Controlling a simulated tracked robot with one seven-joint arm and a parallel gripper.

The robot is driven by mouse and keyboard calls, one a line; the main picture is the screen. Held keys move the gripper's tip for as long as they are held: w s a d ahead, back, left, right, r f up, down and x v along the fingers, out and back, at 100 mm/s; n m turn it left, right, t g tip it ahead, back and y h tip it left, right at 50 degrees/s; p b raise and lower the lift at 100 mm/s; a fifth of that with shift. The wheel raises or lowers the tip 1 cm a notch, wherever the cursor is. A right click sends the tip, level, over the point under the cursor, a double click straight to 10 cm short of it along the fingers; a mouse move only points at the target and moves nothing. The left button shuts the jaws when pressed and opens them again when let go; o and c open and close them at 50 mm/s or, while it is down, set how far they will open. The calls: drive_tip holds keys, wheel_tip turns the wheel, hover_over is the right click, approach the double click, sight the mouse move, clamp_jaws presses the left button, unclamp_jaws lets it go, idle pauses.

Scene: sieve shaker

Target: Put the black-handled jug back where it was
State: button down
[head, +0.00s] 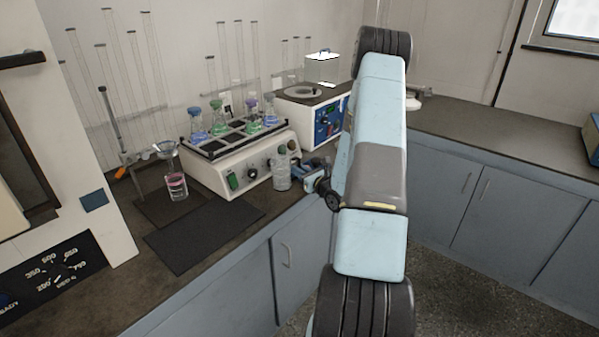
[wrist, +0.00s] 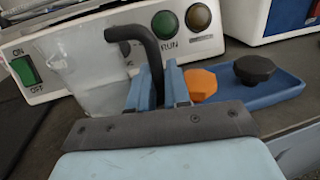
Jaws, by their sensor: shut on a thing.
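The clear jug (head: 282,173) is in front of the right end of the white shaker, near the front edge of the counter. In the wrist view its see-through body (wrist: 92,82) is on the left and its black handle (wrist: 150,52) rises between my fingers. My gripper (wrist: 158,88) is shut on this handle. In the head view my gripper (head: 308,178) reaches the jug from the right, partly hidden by my arm. The jug looks upright. I cannot tell whether its base touches the counter.
The shaker (head: 228,178) carries several stoppered flasks. A blue tray (wrist: 275,95) with an orange knob (wrist: 202,84) and a black knob (wrist: 254,69) lies right of my fingers. A dark mat (head: 205,237) is bare at front left; a flask with pink liquid (head: 177,187) stands behind it.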

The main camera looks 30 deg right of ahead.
drive_tip(key=c, duration=1.1)
unclamp_jaws()
drive_tip(key=s+d, duration=0.2)
drive_tip(key=s, duration=1)
drive_tip(key=a+r+n+g+y, duration=0.5)
drive_tip(key=a+r+n+y, duration=0.45)
drive_tip(key=a+r, duration=0.35)
drive_tip(key=s+a+r+n+g+h, duration=0.1)
drive_tip(key=s+a+r+n+g, duration=0.35)
drive_tip(key=a+n, duration=0.3)
drive_tip(key=s+a+r+n+g, duration=0.3)
drive_tip(key=s+a+n+g, duration=0.3)
drive_tip(key=a, duration=0.3)
drive_tip(key=s+d+r+n+t+h, duration=0.1)
drive_tip(key=s+r+n+h, duration=0.2)
drive_tip(key=s+r, duration=0.1)
drive_tip(key=s+d+r+n+t+h, duration=0.1)
drive_tip(key=s+r+n+h, duration=0.2)
drive_tip(key=s+n+h, duration=0.1)
drive_tip(key=s+d+r+n+t+h, duration=0.1)
drive_tip(key=s+r+n+h, duration=0.3)
drive_tip(key=s, duration=0.1)
drive_tip(key=shift+d+r, duration=0.3)
